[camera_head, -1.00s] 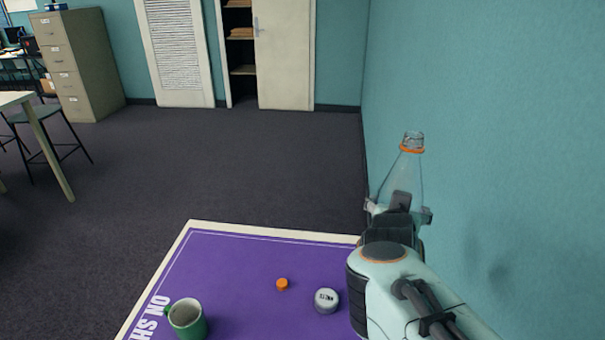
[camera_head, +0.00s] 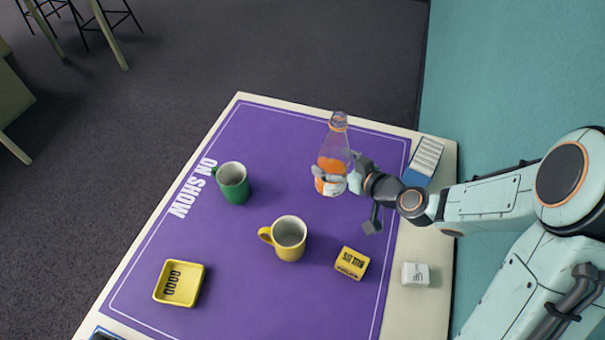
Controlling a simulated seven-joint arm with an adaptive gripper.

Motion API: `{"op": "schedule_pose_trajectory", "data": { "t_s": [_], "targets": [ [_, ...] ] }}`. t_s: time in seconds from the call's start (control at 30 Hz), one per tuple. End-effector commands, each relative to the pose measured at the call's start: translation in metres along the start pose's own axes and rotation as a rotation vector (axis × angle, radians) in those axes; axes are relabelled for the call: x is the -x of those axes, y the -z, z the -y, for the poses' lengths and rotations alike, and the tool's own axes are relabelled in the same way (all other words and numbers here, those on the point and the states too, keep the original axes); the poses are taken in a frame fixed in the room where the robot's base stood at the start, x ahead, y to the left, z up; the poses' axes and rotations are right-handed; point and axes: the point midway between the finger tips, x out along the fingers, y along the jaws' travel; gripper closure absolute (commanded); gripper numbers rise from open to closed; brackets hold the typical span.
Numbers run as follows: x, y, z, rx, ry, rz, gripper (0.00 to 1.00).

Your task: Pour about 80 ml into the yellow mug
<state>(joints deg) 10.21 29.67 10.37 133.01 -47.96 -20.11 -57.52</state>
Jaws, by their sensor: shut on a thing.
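The yellow mug (camera_head: 289,240) stands upright on the purple mat, with its handle to the left. I see no liquid in its pale inside. My gripper (camera_head: 333,181) is shut on a clear bottle (camera_head: 338,138), gripping its lower part. Orange contents or an orange label show in its lower part. The bottle is roughly upright, with its neck up and no cap visible on it. It is beyond the yellow mug and a little to the right, apart from it. The fingers hide part of the bottle.
A green mug (camera_head: 233,183) stands to the left. A yellow block (camera_head: 351,263) is right of the yellow mug. A white box (camera_head: 415,274) sits on the table's right border. A teal wall (camera_head: 510,80) rises at the right.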

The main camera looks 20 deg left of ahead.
Motion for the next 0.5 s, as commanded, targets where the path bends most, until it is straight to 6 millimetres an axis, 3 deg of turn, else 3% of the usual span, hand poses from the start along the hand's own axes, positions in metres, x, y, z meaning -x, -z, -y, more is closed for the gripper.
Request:
{"op": "schedule_pose_trajectory", "data": {
  "t_s": [0.1,0.23,0.5],
  "targets": [
    [-0.017,-0.015,0.031,0.1,0.223,-0.003,0.72],
    [-0.027,-0.02,0.068,0.22,0.454,-0.005,0.72],
    [-0.02,-0.013,0.132,0.397,0.821,-0.001,0.72]
  ]
}}
